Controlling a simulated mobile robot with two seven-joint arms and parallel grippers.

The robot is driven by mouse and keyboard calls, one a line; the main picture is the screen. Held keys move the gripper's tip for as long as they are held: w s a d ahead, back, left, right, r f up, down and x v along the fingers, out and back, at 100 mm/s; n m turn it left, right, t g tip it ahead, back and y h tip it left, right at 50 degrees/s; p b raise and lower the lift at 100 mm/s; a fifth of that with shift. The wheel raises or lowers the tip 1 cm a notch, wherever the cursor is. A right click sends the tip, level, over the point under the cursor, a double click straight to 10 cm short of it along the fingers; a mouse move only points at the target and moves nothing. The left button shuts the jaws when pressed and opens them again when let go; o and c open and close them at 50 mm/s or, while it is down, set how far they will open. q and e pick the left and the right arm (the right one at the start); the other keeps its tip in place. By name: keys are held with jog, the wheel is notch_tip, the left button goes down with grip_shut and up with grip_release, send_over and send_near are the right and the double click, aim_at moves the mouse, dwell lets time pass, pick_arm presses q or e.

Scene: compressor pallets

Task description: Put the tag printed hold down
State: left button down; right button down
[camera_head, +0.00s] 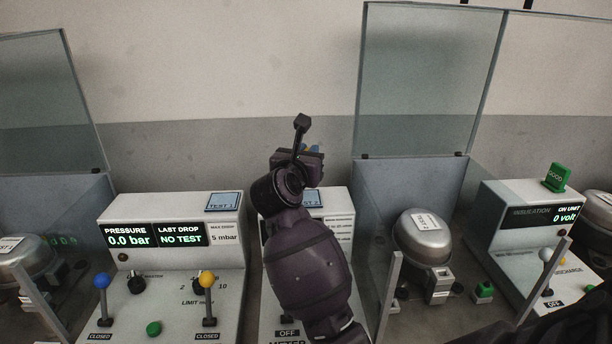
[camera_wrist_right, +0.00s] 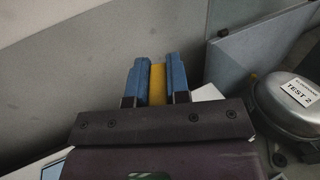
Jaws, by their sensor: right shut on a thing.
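My right gripper (camera_head: 309,149) is raised over the middle test panel, seen mostly from behind its own wrist. In the right wrist view its two blue fingers (camera_wrist_right: 157,68) are shut on a yellow tag (camera_wrist_right: 158,84), of which a narrow edge shows between them. No print can be read on the tag from here, so I cannot tell if it says HOLD. The gripper and tag point toward the grey wall, apart from any surface I can see. My left gripper is not in view.
A green tag (camera_head: 556,177) stands on the right insulation panel (camera_head: 509,207). A compressor labelled TEST 2 (camera_head: 423,238) sits behind clear guards. The left pressure panel (camera_head: 165,209) has blue and yellow levers, and a TEST 1 plate (camera_head: 223,201) on top. Tall glass screens (camera_head: 420,80) rise behind.

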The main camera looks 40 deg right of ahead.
jog(key=shift+f+b, duration=0.45)
jog(key=shift+f, duration=1.95)
jog(key=c, duration=1.1)
grip_release()
jog(key=shift+r, duration=0.3)
jog(key=v, duration=1.2)
jog(key=shift+f, duration=0.15)
